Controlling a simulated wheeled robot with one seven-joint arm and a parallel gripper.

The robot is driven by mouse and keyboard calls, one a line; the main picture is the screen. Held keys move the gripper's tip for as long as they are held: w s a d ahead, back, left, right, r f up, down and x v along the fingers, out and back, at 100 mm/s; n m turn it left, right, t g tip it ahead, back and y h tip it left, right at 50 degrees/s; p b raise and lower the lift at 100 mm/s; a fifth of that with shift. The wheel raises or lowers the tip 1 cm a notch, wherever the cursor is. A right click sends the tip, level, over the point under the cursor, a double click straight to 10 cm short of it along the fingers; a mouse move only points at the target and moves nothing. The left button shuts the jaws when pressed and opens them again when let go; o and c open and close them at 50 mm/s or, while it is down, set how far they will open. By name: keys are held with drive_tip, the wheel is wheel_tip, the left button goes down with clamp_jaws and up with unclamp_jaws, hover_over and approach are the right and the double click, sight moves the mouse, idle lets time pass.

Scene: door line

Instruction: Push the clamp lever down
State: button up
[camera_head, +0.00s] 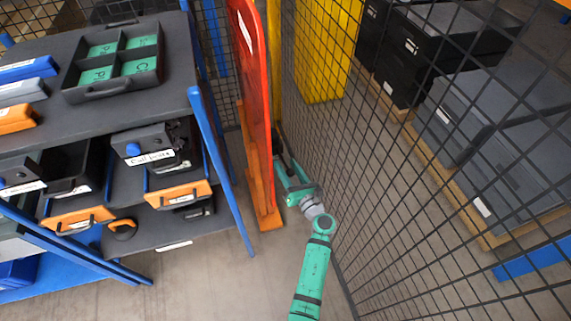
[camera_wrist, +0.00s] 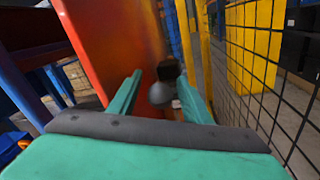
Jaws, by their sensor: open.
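My gripper (camera_head: 294,181) is open, in the narrow gap between a red panel (camera_head: 252,80) and the mesh fence. In the wrist view its two teal fingers (camera_wrist: 160,79) point forward along the panel, wide apart. A small dark part with a grey rounded end (camera_wrist: 161,93) shows between the fingers, nearer the right one; it looks like the clamp lever, but its full shape and tilt cannot be made out. In the head view a thin dark bar (camera_head: 284,152) stands by the fingertips, partly hidden. I cannot tell whether a finger touches it.
The red panel stands on an orange wooden foot (camera_head: 268,218) left of my gripper. The black mesh fence (camera_head: 400,150) runs close along the right. A shelf rack (camera_head: 130,230) with bins fills the left. Little side room remains.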

drive_tip(key=shift+x, duration=0.85)
